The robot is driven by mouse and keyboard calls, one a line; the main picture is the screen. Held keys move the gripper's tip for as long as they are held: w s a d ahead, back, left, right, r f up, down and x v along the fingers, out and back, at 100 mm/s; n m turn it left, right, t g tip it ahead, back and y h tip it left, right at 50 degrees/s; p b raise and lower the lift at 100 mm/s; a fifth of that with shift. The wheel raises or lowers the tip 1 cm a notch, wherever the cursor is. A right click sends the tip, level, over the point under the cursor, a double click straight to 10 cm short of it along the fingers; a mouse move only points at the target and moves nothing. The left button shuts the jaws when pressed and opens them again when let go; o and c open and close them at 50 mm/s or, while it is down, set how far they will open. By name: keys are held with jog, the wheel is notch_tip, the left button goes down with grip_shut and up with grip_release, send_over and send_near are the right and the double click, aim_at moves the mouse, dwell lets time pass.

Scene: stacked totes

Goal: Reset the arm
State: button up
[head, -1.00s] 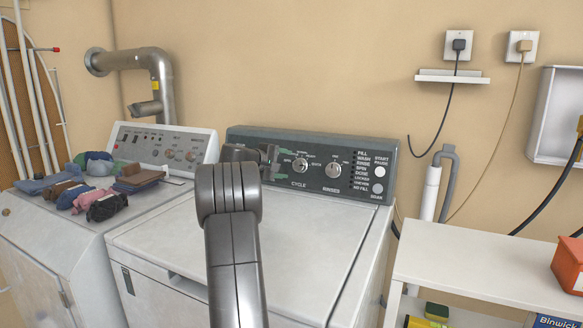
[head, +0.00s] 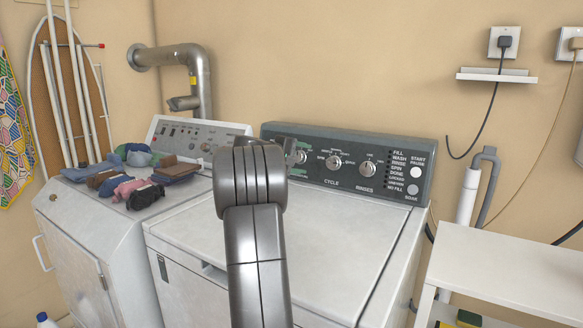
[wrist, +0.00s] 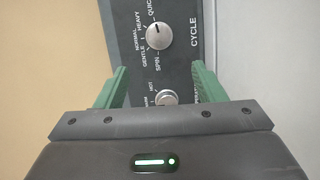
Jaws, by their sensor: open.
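My gripper (wrist: 161,86) is open and empty, with a green finger on each side in the wrist view. It is in front of the washer's dark control panel (head: 405,150). A small knob (wrist: 167,97) shows between the fingers; I cannot tell whether they touch it. The cycle knob (wrist: 159,36) is just beyond the fingertips and also shows in the head view (head: 333,161). My arm (head: 252,215) reaches over the washer lid and hides most of the gripper in the head view.
The white washer lid (head: 335,240) is clear. Folded clothes (head: 145,195) lie on the dryer (head: 85,225) at left. A white shelf (head: 505,275) stands at right. A metal duct (head: 203,85) and a small wall ledge (head: 497,77) are behind.

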aim_at(331, 163)
jog(key=x, duration=1.3)
jog(key=shift+w+p, duration=0.2)
jog(key=shift+p, duration=0.1)
jog(key=shift+r, duration=0.1)
